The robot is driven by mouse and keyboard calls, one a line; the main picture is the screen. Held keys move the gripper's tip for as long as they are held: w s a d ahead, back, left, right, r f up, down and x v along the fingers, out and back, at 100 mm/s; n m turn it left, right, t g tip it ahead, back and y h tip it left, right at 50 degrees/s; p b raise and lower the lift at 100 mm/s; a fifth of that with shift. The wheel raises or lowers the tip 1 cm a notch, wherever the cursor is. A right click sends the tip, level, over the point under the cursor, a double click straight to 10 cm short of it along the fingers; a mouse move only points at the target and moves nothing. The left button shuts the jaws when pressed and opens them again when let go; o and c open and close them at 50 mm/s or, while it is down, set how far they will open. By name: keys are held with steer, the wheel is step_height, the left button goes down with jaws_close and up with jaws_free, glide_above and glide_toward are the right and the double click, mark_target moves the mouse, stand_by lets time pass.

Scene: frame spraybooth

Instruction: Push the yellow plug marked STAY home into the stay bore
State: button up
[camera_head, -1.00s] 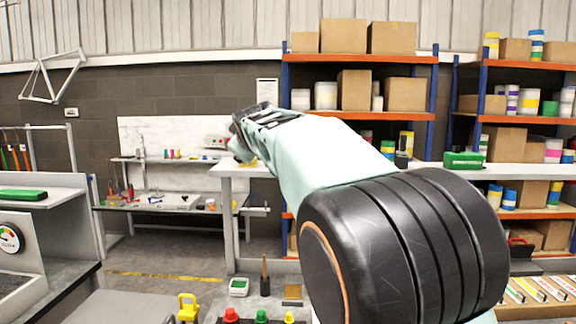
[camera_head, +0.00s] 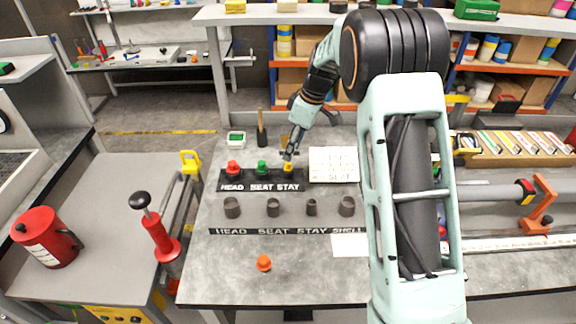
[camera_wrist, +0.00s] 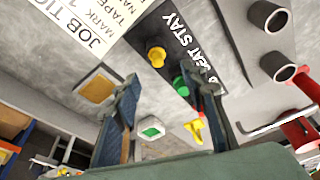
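The yellow plug (camera_head: 288,168) stands at the right end of the black rack (camera_head: 232,187), above the word STAY. It also shows in the wrist view (camera_wrist: 157,57), ahead of my fingers. My gripper (camera_head: 290,153) points down just over the plug in the head view. In the wrist view my gripper (camera_wrist: 168,95) has its two fingers wide apart with nothing between them. The stay bore (camera_head: 311,207) is the short grey tube above STAY on the front strip, and its opening looks empty. Whether a fingertip touches the plug cannot be told.
Red (camera_head: 233,167) and green (camera_head: 262,167) plugs stand left of the yellow one. Other grey tubes flank the stay bore. A job ticket board (camera_head: 333,164) lies right of the rack. An orange plug (camera_head: 264,263) lies on the clear front bench.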

mark_target(288, 168)
steer(key=shift+d+p+x, duration=0.15)
steer(key=shift+p+x, duration=0.25)
steer(key=shift+x, duration=1.25)
steer(key=shift+d+p+x, duration=0.15)
steer(key=shift+p+x, duration=0.2)
steer(key=shift+x, duration=1.3)
steer(key=c, duration=0.9)
